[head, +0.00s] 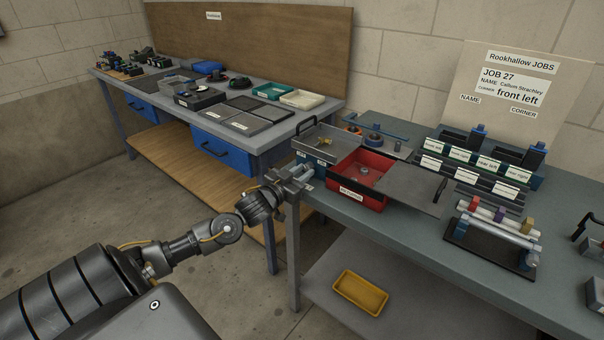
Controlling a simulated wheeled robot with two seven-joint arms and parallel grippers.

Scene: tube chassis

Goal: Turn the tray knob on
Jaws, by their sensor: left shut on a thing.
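My left gripper (298,181) is at the left front corner of the near workbench. It is shut, with its fingertips at the low front of a grey metal tray (343,140) on a dark teal base with small white labels. The tray knob cannot be made out by itself; the fingers cover the place where they grip. The tray has a black handle at its left and small brass-coloured parts inside. My right gripper does not show.
A red bin (372,200) with a grey lid (411,185) stands close right of the gripper. Labelled racks (476,165) and a roller stand (497,237) are farther right. A yellow tray (360,291) lies on the lower shelf. Open floor lies left of the bench.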

